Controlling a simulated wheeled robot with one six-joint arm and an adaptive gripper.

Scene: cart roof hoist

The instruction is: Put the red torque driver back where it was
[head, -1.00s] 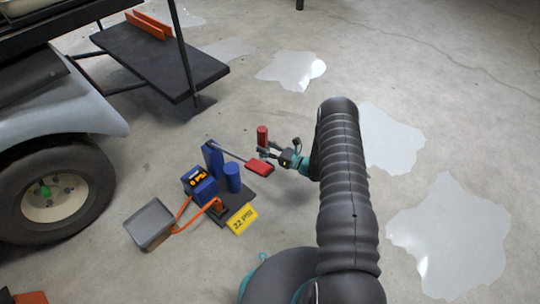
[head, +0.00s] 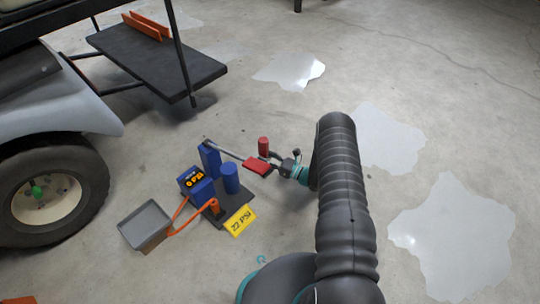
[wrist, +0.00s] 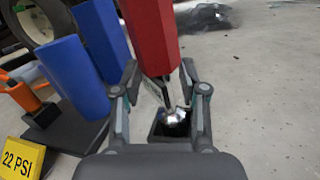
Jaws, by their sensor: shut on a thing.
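The red torque driver's handle (head: 263,146) stands upright at my gripper (head: 274,158) in the head view. In the wrist view the red faceted handle (wrist: 151,35) rises above my gripper (wrist: 165,88), whose fingers close around the metal part below it. A small dark square piece (wrist: 172,132) with a shiny rounded metal part shows below the fingers. I cannot tell whether the driver touches it. A red block (head: 257,167) on a grey rod sits just left of my gripper.
A blue device with a lit display (head: 191,182), a blue cylinder (head: 231,178) and a yellow "22 PSI" tag (head: 240,220) stand left of my gripper. A grey tray (head: 146,220) and the cart's wheel (head: 50,200) lie farther left. Floor on the right is clear, with wet-looking patches.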

